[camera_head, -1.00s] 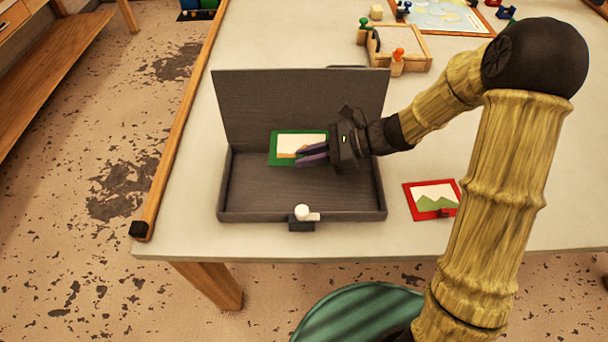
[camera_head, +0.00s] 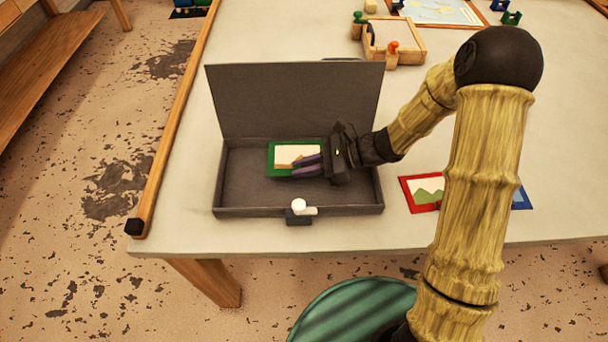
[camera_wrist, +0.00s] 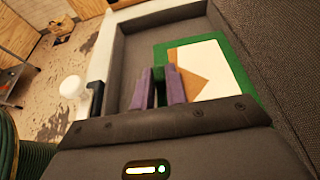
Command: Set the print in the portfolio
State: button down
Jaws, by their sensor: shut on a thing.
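The grey portfolio (camera_head: 231,194) is a shallow box that lies on the table with its lid (camera_head: 290,100) standing open at the back. A green-bordered print (camera_head: 291,153) with a white and tan picture is over the inside of the portfolio. My gripper (camera_head: 300,166) has its purple fingers shut on the near right part of the print. In the wrist view the print (camera_wrist: 205,65) shows beside the fingers (camera_wrist: 160,88), within the tray walls. I cannot tell whether the print touches the portfolio floor. A white knob on a dark clasp (camera_head: 299,210) sits at the portfolio's front edge.
A red-bordered print (camera_head: 424,192) lies on the table right of the portfolio. A blue-edged piece (camera_head: 520,198) shows partly behind my arm. A wooden tray (camera_head: 398,38) with pegs stands behind. A wooden rail (camera_head: 175,115) runs along the table's left edge.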

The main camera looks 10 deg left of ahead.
aim_at(306, 182)
jog(key=shift+f, duration=1.85)
jog(key=shift+f, duration=0.15)
jog(key=c, duration=1.4)
grip_release()
jog(key=shift+d+r, duration=0.2)
jog(key=shift+r, duration=0.05)
jog(key=v, duration=1.1)
jog(key=shift+w+d, duration=0.1)
jog(key=shift+d, duration=0.25)
